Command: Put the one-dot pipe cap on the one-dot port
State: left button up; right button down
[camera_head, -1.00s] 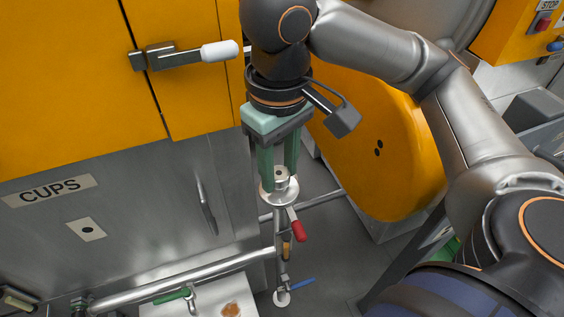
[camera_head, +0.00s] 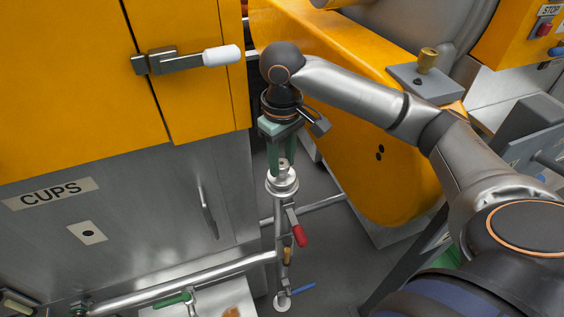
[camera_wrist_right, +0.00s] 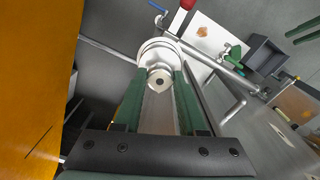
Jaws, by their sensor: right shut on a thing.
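The pipe cap (camera_head: 283,168) is silver, with a round flange and a narrow knob; a single dark dot shows on its end in the right wrist view (camera_wrist_right: 159,82). My right gripper (camera_head: 281,162) is shut on the knob from above. The cap is upright above the port (camera_head: 283,190), the flanged top of a vertical steel pipe. The two flanges look stacked in line; I cannot tell if they are fully seated. My left gripper seems to show as two dark green fingers (camera_wrist_right: 303,32), apart, at the right wrist view's edge.
A plate with one dot (camera_head: 87,231) is on the grey CUPS panel. A red-handled valve (camera_head: 299,235) and a blue lever (camera_head: 302,288) sit lower on the pipe. The orange two-dot housing (camera_head: 380,180) stands right. A white-knobbed latch (camera_head: 221,55) juts out left.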

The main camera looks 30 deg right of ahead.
aim_at(282, 163)
jog(key=shift+f, duration=0.6)
jog(key=shift+f, duration=0.15)
jog(key=shift+c, duration=2.4)
grip_release()
notch_tip(282, 163, up, 12)
jog(key=shift+r, duration=0.2)
